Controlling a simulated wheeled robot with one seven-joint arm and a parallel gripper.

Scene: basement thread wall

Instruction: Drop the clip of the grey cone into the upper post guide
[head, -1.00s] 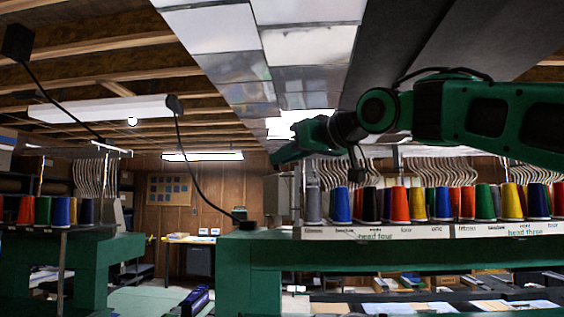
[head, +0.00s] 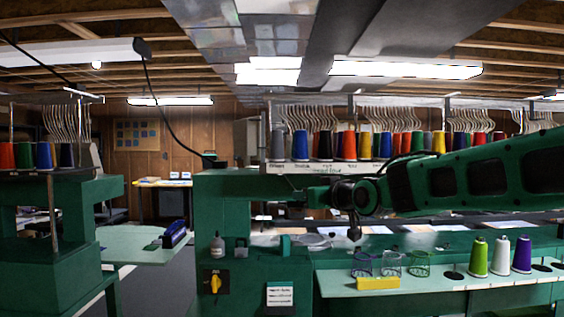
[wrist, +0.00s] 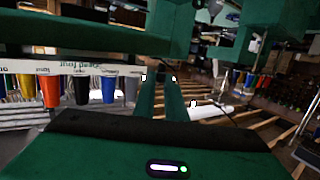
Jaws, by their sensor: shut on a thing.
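The grey cone (head: 277,146) stands at the left end of the long cone row, beside a blue cone. In the wrist view, which is upside down, the grey cone (wrist: 131,85) shows left of the fingers. My gripper (wrist: 160,80) is shut with its two green fingers close together. The clip between them is too small to make out. In the head view my gripper (head: 290,197) points left, below the cone shelf in the picture. Curved wire guides (head: 380,112) rise behind the cones. I cannot pick out the upper post guide.
The cone shelf (head: 240,169) carries a label strip. Green, white and purple cones (head: 501,256) stand on the lower ledge at right, near a yellow block (head: 378,283). A second machine (head: 75,220) is at left. An aisle lies between the machines.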

